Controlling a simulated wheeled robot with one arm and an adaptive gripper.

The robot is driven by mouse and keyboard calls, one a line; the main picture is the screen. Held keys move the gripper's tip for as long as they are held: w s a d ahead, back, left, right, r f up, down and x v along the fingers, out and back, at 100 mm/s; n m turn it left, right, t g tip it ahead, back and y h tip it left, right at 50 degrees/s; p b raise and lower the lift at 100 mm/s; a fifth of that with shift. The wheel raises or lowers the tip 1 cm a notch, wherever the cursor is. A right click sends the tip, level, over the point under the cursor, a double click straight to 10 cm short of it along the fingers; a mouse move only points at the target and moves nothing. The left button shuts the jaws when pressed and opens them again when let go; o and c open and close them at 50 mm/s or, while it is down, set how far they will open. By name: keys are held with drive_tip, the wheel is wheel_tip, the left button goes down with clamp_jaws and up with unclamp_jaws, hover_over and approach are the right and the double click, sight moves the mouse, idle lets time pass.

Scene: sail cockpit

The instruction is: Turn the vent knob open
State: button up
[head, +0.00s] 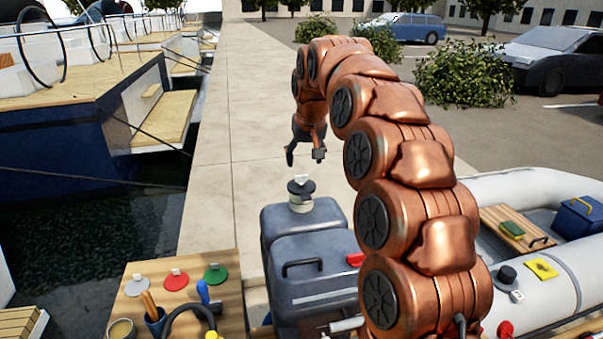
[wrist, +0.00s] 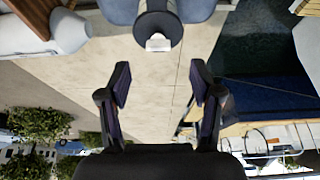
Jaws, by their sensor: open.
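A dark round knob (head: 301,188) with a white tab on top sits on a pale neck on the grey-blue tank (head: 335,215). My gripper (head: 304,156) hangs above this knob, pointing down, with its fingers spread and nothing between them. In the wrist view the knob (wrist: 158,22) and its white tab (wrist: 158,43) show at the top middle, beyond the open fingertips (wrist: 160,76). The fingers are apart from the knob. Whether the knob stands open or closed cannot be told.
A wooden board (head: 232,275) with grey, red and green discs, a cup of tools and a mug stands at front left. A grey inflatable dinghy (head: 575,270) with another black cap (head: 507,275) lies at right. Water and a moored boat (head: 90,130) are left of the quay (head: 245,100).

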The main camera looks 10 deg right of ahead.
sight(302, 176)
drive_tip(key=shift+w+r+p+x, duration=0.15)
drive_tip(key=shift+p+x, duration=0.25)
drive_tip(key=shift+x, duration=1)
drive_tip(key=shift+w+p+x, duration=0.25)
drive_tip(key=shift+p+x, duration=0.1)
drive_tip(key=shift+x, duration=1)
drive_tip(key=shift+w+r+p+x, duration=0.15)
drive_tip(key=shift+p+x, duration=0.25)
drive_tip(key=shift+x, duration=1)
drive_tip(key=shift+d, duration=0.1)
drive_tip(key=c, duration=1.2)
